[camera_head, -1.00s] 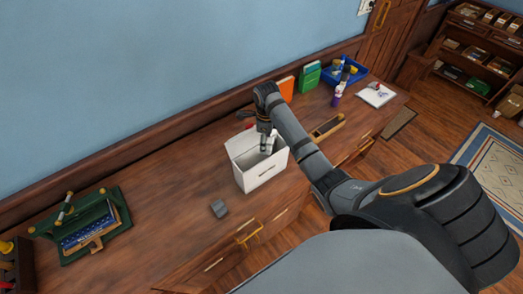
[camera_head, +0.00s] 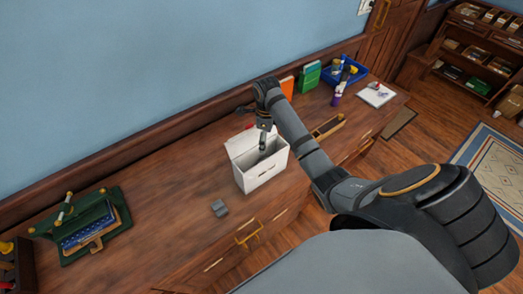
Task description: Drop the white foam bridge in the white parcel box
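The white parcel box (camera_head: 265,174) stands on the wooden cabinet top with its top open and a flap raised at the back left. My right gripper (camera_head: 263,149) points down into the box opening from above. Its fingertips are small and partly against the dark inside of the box, so I cannot tell whether they are open or shut. I cannot make out the white foam bridge anywhere; the lower inside of the box is hidden by its front wall. My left gripper is not in view.
A small grey block (camera_head: 219,208) lies in front of the box. A green stand with a blue item (camera_head: 88,230) is at the left. A wooden tray (camera_head: 328,127), books (camera_head: 309,77) and a blue bin (camera_head: 350,72) stand to the right. The cabinet top left of the box is mostly clear.

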